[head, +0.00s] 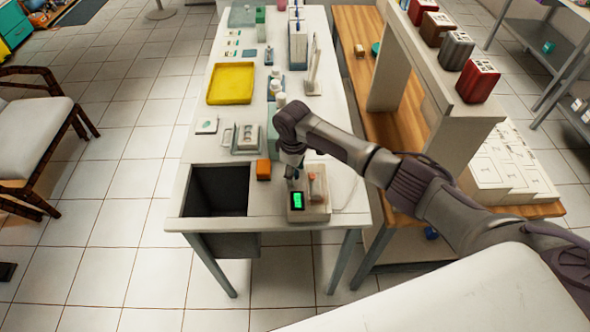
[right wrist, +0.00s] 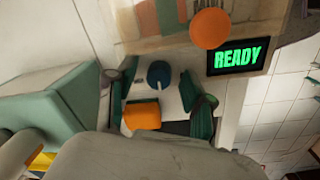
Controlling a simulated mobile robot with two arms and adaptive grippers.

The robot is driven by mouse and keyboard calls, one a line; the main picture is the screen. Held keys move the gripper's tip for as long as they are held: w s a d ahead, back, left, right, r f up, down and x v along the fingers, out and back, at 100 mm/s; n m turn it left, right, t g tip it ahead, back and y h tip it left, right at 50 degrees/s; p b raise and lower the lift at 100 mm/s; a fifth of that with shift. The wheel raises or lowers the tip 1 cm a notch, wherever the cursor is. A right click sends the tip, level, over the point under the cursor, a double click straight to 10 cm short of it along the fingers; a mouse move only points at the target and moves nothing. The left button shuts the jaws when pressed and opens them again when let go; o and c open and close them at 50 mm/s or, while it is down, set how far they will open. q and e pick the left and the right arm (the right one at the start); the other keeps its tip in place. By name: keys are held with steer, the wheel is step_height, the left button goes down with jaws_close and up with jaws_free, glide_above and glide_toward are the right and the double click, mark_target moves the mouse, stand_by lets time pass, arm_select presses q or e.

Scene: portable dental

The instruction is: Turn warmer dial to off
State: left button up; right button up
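The warmer (head: 310,211) is a small pale unit at the near end of the white table, with a lit green display (head: 297,200). In the right wrist view the display (right wrist: 237,56) reads READY. A dark blue round dial (right wrist: 158,74) with a pale mark shows there, apparently on the warmer. My right gripper (head: 292,174) is over the warmer's left part. In its wrist view the fingers (right wrist: 160,105) are apart, one on each side of the dial; contact cannot be told. My left gripper is not in view.
An orange block (head: 263,169) stands just left of the warmer; an orange disc (right wrist: 210,28) is beside the display. An open dark bin (head: 219,190) is at the table's near left. A yellow tray (head: 231,84) and several bottles stand farther back. A wooden bench (head: 400,150) is on the right.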

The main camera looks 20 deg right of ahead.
jaws_close()
steer(key=n, duration=0.3)
steer(key=shift+p, duration=0.4)
steer(key=n, duration=0.2)
steer(key=shift+n, duration=0.3)
steer(key=n, duration=0.3)
steer(key=shift+w+d+y, duration=0.1)
steer(key=shift+y, duration=0.2)
steer(key=shift+n, duration=1.6)
